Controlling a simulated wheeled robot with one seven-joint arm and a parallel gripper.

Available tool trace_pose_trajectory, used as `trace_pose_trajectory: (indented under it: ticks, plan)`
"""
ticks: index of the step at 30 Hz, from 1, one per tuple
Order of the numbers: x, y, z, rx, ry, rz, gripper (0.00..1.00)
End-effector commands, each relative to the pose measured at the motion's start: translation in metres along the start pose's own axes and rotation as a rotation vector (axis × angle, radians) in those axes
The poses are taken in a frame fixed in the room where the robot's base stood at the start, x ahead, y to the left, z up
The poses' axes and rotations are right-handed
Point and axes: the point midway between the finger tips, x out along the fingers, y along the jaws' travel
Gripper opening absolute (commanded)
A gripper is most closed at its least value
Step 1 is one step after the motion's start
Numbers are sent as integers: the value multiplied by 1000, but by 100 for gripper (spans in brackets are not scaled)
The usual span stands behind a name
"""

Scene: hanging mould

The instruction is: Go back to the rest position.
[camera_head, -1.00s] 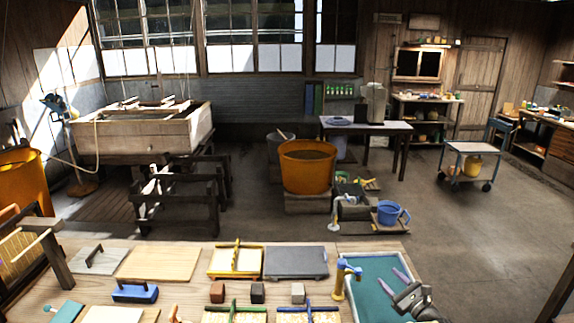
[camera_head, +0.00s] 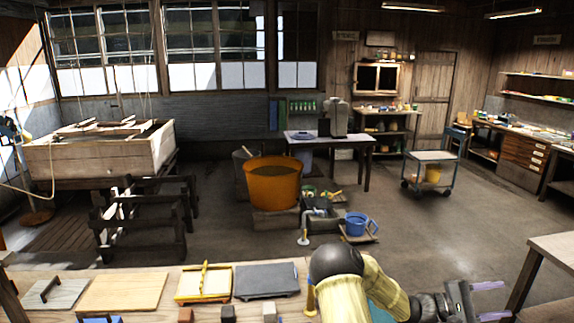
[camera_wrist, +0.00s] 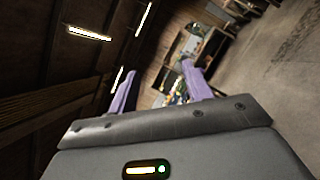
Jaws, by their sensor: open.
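My gripper (camera_head: 490,301) is at the lower right of the head view, held out to the right of the workbench. Its two purple fingers stand apart with nothing between them. In the wrist view the open fingers (camera_wrist: 158,84) point toward the far wall and ceiling, with a clear gap between them. My arm hides much of the teal tray (camera_head: 380,312) at the right end of the workbench (camera_head: 125,300).
A yellow-framed mould (camera_head: 204,284) and a grey slab (camera_head: 267,280) lie on the workbench. Another table (camera_head: 556,252) is at the right edge. Floor between is clear.

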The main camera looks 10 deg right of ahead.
Motion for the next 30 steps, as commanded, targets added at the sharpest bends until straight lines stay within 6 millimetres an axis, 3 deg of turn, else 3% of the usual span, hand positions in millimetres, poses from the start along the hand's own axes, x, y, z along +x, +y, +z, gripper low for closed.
trace_pose_trajectory:
  ticks: [6,13,20,24,30]
  plan:
    - [-48,-64,26,35,121,-460,50]
    - [-134,-102,50,82,320,-875,50]
    - [-231,-105,85,147,561,-1210,50]
    - [-285,-96,114,199,716,-1373,50]
    - [-347,-77,164,291,936,-1550,50]
